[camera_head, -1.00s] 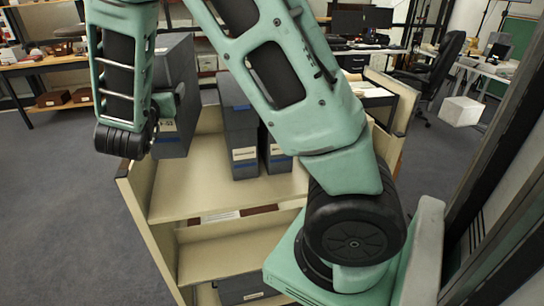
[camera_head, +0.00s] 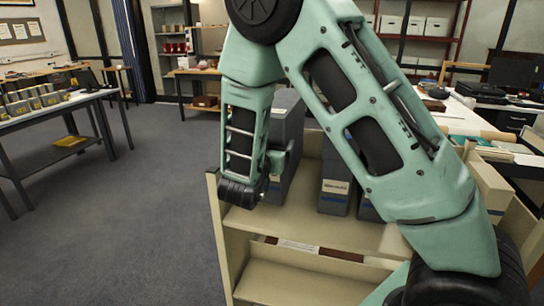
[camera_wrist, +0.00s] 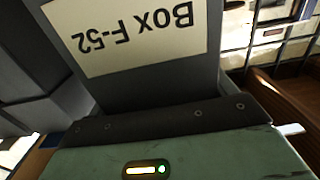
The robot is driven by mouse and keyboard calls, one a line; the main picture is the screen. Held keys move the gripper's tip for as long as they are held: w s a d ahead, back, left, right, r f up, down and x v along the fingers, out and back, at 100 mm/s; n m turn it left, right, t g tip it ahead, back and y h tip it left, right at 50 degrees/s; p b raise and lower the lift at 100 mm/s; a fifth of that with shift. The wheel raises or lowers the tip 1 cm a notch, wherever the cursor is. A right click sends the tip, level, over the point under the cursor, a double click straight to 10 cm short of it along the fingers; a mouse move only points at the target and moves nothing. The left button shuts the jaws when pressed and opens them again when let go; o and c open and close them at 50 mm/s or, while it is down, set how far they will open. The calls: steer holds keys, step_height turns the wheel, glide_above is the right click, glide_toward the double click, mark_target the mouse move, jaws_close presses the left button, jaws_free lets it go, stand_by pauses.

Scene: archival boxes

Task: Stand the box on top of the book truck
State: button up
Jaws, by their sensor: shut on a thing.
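The grey box (camera_head: 290,122) is upright at the left end of the book truck (camera_head: 234,238), partly hidden by my arm. In the wrist view the box (camera_wrist: 130,35) fills the upper middle, with a cream label reading "Box F-52" upside down, close above the dark edge of my gripper (camera_wrist: 165,127). The truck is cream, with a top shelf and lower shelves. I cannot tell whether the box's base touches the top shelf.
A grey box with a white label (camera_head: 335,186) stands on the truck's top, with another (camera_head: 368,207) beside it, partly behind my arm. Books (camera_head: 320,250) lie on the shelf below. A table with small boxes (camera_head: 50,100) is at left. Open carpet (camera_head: 130,210) lies left of the truck.

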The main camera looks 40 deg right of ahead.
steer(key=shift+f, duration=1.7)
steer(key=o, duration=1.6)
steer(key=shift+c, duration=0.2)
